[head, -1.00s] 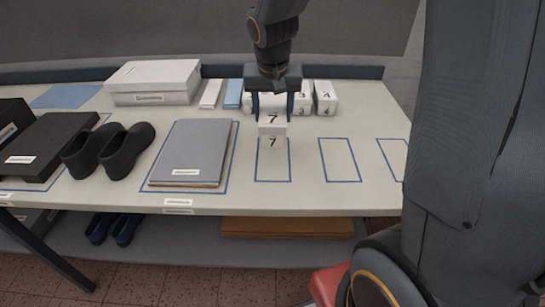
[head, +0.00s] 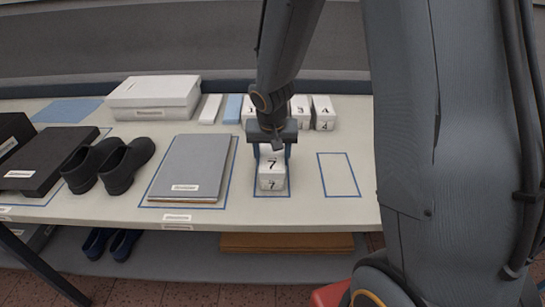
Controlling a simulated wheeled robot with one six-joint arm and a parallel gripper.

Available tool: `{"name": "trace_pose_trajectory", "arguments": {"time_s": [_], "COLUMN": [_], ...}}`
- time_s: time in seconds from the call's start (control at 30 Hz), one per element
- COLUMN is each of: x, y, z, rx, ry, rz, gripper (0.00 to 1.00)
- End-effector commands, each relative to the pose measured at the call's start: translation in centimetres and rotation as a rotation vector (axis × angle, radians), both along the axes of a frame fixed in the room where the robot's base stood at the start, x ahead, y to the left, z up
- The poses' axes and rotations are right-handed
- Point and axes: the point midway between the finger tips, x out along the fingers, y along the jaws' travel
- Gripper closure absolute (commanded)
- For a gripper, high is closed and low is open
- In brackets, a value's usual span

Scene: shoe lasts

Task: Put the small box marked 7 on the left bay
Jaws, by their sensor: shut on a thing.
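The small white box marked 7 (head: 271,175) is upright between the fingers of my gripper (head: 272,156), with a 7 showing on its top and on its front face. My gripper points down and is shut on the box from its left and right sides. The box is over the left bay (head: 271,196), a blue-outlined rectangle, and appears within its outline. It is at or very near the table top; I cannot tell whether it touches. The box hides most of the bay's inside.
An empty blue-outlined bay (head: 339,175) lies to the right; my arm covers the table beyond it. A grey folder stack (head: 190,168) lies close on the left, with black shoes (head: 125,166) beyond. Small white boxes (head: 323,112) and a large white box (head: 154,97) stand behind.

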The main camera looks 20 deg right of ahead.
Motion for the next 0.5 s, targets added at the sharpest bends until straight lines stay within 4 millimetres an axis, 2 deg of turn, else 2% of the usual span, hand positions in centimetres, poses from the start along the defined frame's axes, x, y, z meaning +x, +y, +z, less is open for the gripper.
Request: {"name": "trace_pose_trajectory", "arguments": {"time_s": [0.2, 0.23, 0.3, 0.33, 0.5], "x": [0.07, 0.04, 0.02, 0.02, 0.02], "y": [0.0, 0.0, -0.01, -0.01, -0.01], "z": [-0.35, -0.32, -0.27, -0.26, -0.25], "rx": [0.0, 0.0, 0.0, 0.0, 0.0], "ry": [-0.001, 0.0, 0.0, 0.0, 0.0], "rz": [0.0, 0.0, 0.0, 0.0, 0.0], "gripper": [0.72, 0.42, 0.3, 0.27, 0.27]}}
